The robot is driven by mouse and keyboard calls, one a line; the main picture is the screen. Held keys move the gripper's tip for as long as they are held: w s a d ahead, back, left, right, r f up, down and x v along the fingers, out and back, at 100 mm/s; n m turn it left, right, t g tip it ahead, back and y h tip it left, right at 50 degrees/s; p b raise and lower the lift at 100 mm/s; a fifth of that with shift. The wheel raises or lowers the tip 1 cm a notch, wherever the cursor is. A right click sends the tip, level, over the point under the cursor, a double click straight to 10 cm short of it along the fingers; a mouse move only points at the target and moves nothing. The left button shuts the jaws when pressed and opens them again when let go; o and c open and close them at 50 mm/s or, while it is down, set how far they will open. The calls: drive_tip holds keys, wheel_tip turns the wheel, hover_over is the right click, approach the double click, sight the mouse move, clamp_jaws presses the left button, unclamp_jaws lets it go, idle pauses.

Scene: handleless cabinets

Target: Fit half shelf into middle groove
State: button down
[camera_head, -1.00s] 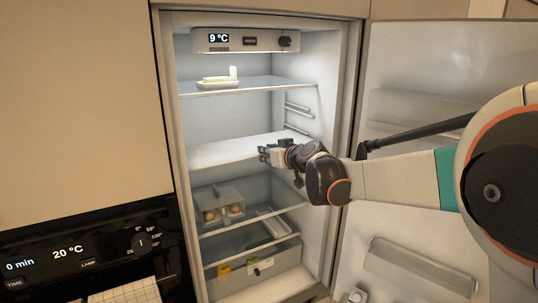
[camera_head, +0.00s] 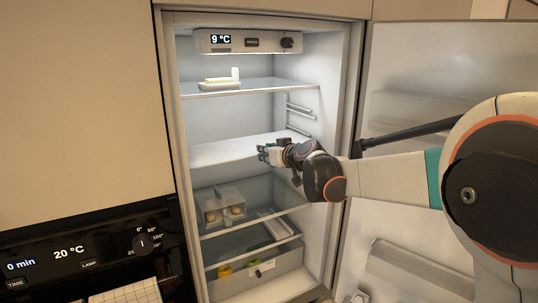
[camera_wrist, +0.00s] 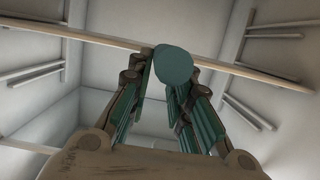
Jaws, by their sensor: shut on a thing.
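The half shelf (camera_head: 235,149) is a pale, flat panel inside the open fridge, at mid height. It lies roughly level, and its left end appears close to the left wall. My gripper (camera_head: 266,153) is at its front edge, right of centre, shut on that edge. In the wrist view my gripper's teal fingers (camera_wrist: 172,68) meet at a thin, light strip (camera_wrist: 95,37), which looks like the shelf's edge. Groove rails show on the right wall (camera_head: 298,108) and in the wrist view on the left (camera_wrist: 35,73). I cannot tell whether the shelf's ends sit in a groove.
A glass shelf (camera_head: 275,86) with a butter dish (camera_head: 220,84) is above. Below are an egg box (camera_head: 220,206), a lower glass shelf (camera_head: 215,231) and a drawer (camera_head: 250,277). The open door (camera_head: 410,75) stands at the right, behind my arm.

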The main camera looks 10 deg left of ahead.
drive_tip(key=shift+w+a, duration=0.5)
drive_tip(key=shift+w, duration=0.25)
drive_tip(key=shift+w+a, duration=0.5)
drive_tip(key=shift+w, duration=0.25)
drive_tip(key=shift+f, duration=0.1)
drive_tip(key=c, duration=1.4)
unclamp_jaws()
drive_tip(key=shift+o, duration=0.2)
drive_tip(key=v, duration=1.2)
drive_tip(key=shift+d+b, duration=0.1)
drive_tip(key=shift+b, duration=0.2)
